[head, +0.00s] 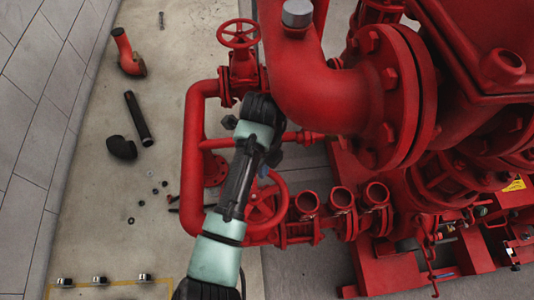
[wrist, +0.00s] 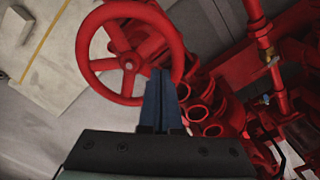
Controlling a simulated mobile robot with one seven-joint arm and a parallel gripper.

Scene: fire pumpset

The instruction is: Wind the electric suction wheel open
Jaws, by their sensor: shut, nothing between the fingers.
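A red spoked handwheel (wrist: 128,62) fills the upper left of the wrist view. My gripper (wrist: 161,76), with dark blue fingers, is shut and empty. Its tips overlap the lower right of the wheel's rim in the picture; I cannot tell whether they touch it. In the head view my gripper (head: 267,168) is just above a low red handwheel (head: 262,207), partly hidden by my arm. This seems to be the same wheel. Another red handwheel (head: 239,33) stands on a valve farther up. No label shows which one is the electric suction wheel.
Three open red pipe ends (head: 341,197) stand right of the low wheel. A thick red pipe with a flange (head: 400,95) and pump body crowd the right.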

